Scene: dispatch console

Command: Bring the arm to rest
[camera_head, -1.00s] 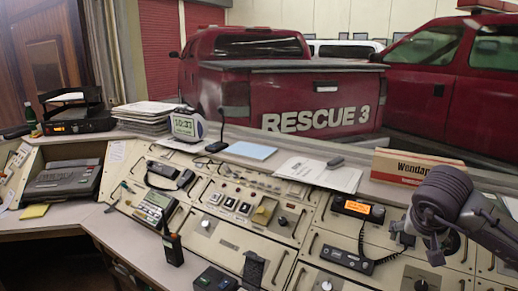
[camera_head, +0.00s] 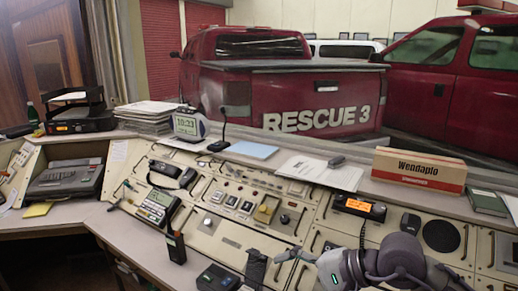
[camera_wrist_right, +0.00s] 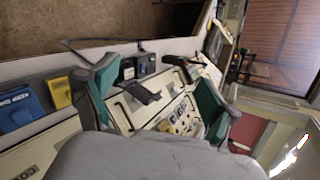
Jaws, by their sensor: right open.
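My right arm (camera_head: 400,262) comes in from the lower right in the head view. Its gripper (camera_head: 298,258) points left, low over the front of the beige console (camera_head: 232,238). In the right wrist view the two green-padded fingers of this gripper (camera_wrist_right: 150,85) stand wide apart, with nothing held between them. The console face, with a dark device and buttons, shows beyond the gap. I cannot tell the exact height of the fingers above the panel. My left gripper is not in view.
A handheld radio (camera_head: 176,247) stands at the console's front edge, left of a small black device (camera_head: 216,278). A box marked Wendaplo (camera_head: 420,170) and a clock (camera_head: 187,124) stand on the back ledge. An orange-lit radio unit (camera_head: 359,207) lies beyond my arm.

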